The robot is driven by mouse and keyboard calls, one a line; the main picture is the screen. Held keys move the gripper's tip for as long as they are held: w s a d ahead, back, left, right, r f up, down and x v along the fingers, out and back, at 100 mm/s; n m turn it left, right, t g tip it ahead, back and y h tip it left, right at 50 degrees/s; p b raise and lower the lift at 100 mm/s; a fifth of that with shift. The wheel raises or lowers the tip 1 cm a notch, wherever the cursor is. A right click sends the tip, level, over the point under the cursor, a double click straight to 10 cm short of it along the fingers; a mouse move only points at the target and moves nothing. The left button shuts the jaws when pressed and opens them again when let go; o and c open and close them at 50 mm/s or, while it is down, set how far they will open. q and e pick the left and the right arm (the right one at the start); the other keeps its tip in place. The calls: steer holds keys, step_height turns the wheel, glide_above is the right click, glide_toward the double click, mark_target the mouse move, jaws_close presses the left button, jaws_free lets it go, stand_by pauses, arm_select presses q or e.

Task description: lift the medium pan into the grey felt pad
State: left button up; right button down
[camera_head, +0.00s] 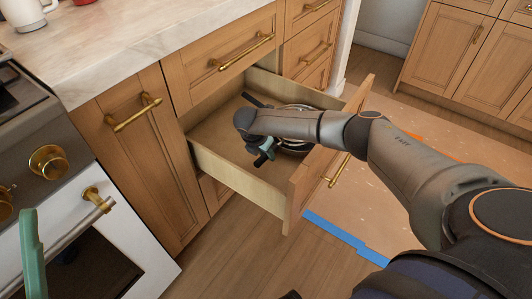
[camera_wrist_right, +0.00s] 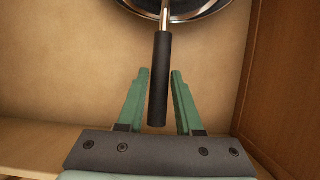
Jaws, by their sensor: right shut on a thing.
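The pan (camera_wrist_right: 185,10) has a dark body and a black handle with a metal neck. Its handle (camera_wrist_right: 160,85) points toward my right gripper in the right wrist view. My right gripper (camera_wrist_right: 160,73) has its green fingers on either side of the handle and is shut on it. In the head view, the pan (camera_head: 293,147) is in the open drawer, mostly hidden under my right arm. One green finger of my left gripper (camera_head: 33,255) shows at the lower left, away from the pan. I cannot make out the grey felt pad.
The open wooden drawer (camera_head: 240,178) has raised walls around the pan. A stove (camera_head: 75,215) stands at the left, beside a marble counter (camera_head: 130,40) with a red mug (camera_head: 84,1) and a light jug (camera_head: 22,12). Blue tape (camera_head: 335,233) lies on the floor.

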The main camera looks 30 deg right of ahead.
steer(key=c, duration=0.5)
jaws_free()
steer(key=shift+s+f, duration=0.1)
steer(key=shift+f, duration=0.05)
steer(key=p+v, duration=0.3)
steer(key=v, duration=0.5)
steer(key=shift+r, duration=0.35)
arm_select(q)
steer(key=w+a+f+n+y+p, duration=0.1)
steer(key=w+f+n+y, duration=0.3)
steer(key=w+y, duration=0.1)
steer(key=shift+f+n+g+y, duration=0.3)
steer(key=shift+f+y, duration=0.05)
steer(key=shift+y, duration=0.55)
arm_select(e)
steer(key=v, duration=0.4)
steer(key=shift+a, duration=0.15)
